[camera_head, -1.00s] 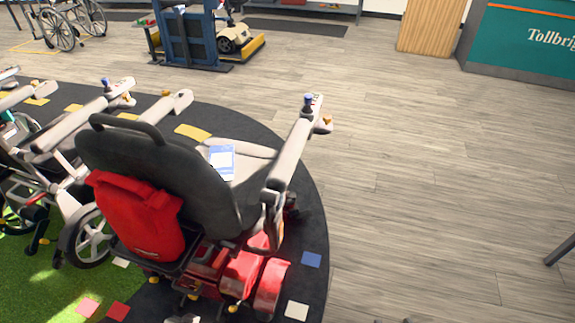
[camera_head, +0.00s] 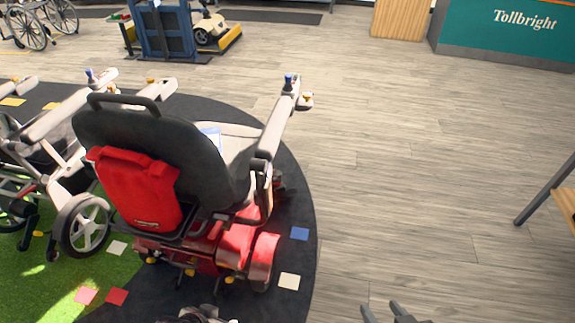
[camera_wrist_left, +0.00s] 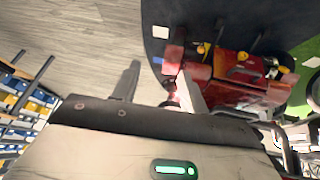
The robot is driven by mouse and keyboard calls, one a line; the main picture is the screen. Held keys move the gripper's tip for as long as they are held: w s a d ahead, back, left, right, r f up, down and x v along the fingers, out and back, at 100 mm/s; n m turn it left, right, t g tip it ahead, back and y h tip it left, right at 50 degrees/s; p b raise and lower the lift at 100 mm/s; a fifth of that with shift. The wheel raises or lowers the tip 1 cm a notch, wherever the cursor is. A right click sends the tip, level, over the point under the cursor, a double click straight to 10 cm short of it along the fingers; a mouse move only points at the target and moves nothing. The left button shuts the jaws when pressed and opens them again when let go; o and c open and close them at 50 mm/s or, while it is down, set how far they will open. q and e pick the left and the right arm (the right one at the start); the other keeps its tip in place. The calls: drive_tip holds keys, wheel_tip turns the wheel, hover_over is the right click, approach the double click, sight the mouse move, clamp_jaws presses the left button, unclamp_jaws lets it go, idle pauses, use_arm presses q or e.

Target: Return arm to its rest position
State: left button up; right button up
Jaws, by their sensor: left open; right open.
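My right gripper (camera_head: 382,306) shows at the bottom edge of the head view, right of centre. Its two dark fingers are apart with nothing between them, over bare floor. My left gripper (camera_wrist_left: 158,82) shows in the left wrist view with its two fingers apart. One finger stands in front of the floor, and the other overlaps the view of the red scooter base (camera_wrist_left: 225,85). I cannot tell contact there.
A red and black scooter (camera_head: 150,140) stands on a dark mat (camera_head: 300,190), left of centre. Other wheeled chairs (camera_head: 62,135) stand left of it. A wooden edge (camera_head: 566,203) and dark leg (camera_head: 545,190) are at the right. A teal counter (camera_head: 510,30) is at the back. The floor right of the mat is clear.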

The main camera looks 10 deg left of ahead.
use_arm(q)
drive_tip(key=s+r+g+y, duration=0.1)
drive_tip(key=s+r, duration=0.3)
drive_tip(key=r, duration=0.9)
drive_tip(key=s+r+g+y, duration=0.1)
drive_tip(key=s+r, duration=0.2)
drive_tip(key=r, duration=1)
drive_tip(key=w+d+f+t+h+b, duration=0.2)
drive_tip(key=w+d+f+t+h, duration=0.1)
drive_tip(key=w+d+f+t, duration=0.3)
drive_tip(key=shift+w+d+t, duration=0.15)
drive_tip(key=shift+d+t, duration=0.15)
drive_tip(key=shift+t, duration=0.5)
use_arm(e)
drive_tip(key=shift+s+a+f, duration=0.15)
drive_tip(key=shift+a+f, duration=0.05)
drive_tip(key=shift+f, duration=0.3)
